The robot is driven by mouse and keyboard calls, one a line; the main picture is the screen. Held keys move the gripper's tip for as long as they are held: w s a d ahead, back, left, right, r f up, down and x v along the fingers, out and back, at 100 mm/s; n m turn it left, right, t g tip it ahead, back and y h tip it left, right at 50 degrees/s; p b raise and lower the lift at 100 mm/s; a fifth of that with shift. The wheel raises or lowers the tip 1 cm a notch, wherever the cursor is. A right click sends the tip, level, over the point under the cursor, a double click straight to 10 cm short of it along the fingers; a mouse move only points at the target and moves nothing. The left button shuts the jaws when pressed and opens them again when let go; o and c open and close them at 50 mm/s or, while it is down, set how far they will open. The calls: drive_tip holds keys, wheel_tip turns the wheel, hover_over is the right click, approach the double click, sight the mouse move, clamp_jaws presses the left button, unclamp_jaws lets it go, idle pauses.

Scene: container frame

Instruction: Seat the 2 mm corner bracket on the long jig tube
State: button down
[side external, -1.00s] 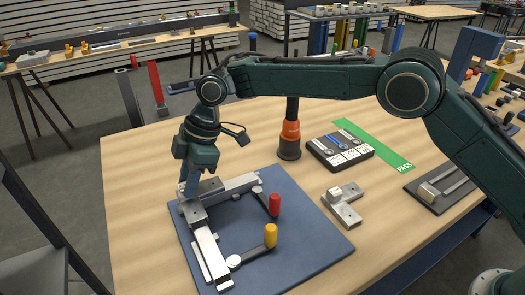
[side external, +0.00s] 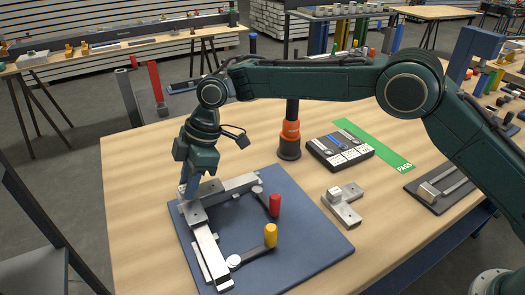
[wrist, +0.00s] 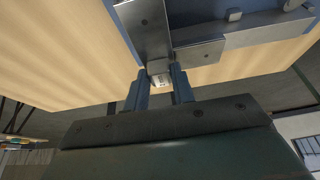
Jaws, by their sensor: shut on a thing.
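My gripper (side external: 188,190) is over the far left corner of the jig. In the wrist view, my gripper (wrist: 159,88) is shut on the small pale block of the grey metal corner bracket (wrist: 200,53). The bracket (side external: 194,214) lies at the corner where the two jig tubes meet. One tube (side external: 209,251) runs toward the front; the other (side external: 240,184) runs to the back right. I cannot tell whether the bracket is fully down on the tubes. My fingers hide part of it in the side view.
The jig stands on a blue plate (side external: 310,228) with a red-handled clamp (side external: 275,204) and a yellow-handled clamp (side external: 270,236). Another bracket (side external: 345,211) lies on the table to the right. Behind are a black tray (side external: 340,151) and a green PASS strip (side external: 375,145).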

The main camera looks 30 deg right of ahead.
drive_tip(key=shift+f, duration=0.65)
idle(0.5)
drive_tip(key=c, duration=1.1)
unclamp_jaws()
drive_tip(key=shift+o, duration=0.4)
drive_tip(key=o, duration=0.5)
drive_tip(key=shift+r, duration=0.1)
drive_tip(key=shift+r, duration=3.4)
